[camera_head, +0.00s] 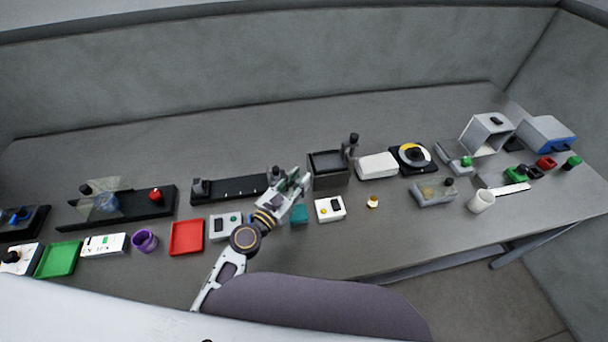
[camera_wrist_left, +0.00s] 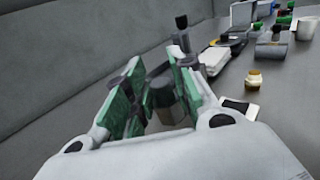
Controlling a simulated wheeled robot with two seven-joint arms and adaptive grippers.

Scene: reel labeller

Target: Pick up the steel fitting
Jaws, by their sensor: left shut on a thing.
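My left gripper (camera_head: 295,182) reaches in over the middle of the table, just left of a dark open box. In the left wrist view, its green-padded fingers (camera_wrist_left: 160,98) are closed around the steel fitting (camera_wrist_left: 168,106), a short grey piece with a darker top. The fingers hide part of its sides. In the head view the fitting cannot be made out clearly at the fingertips. My right gripper is in neither view.
The dark open box (camera_head: 330,182) stands right of my gripper, with a white box (camera_head: 377,165) beyond. The back of the table is clear.

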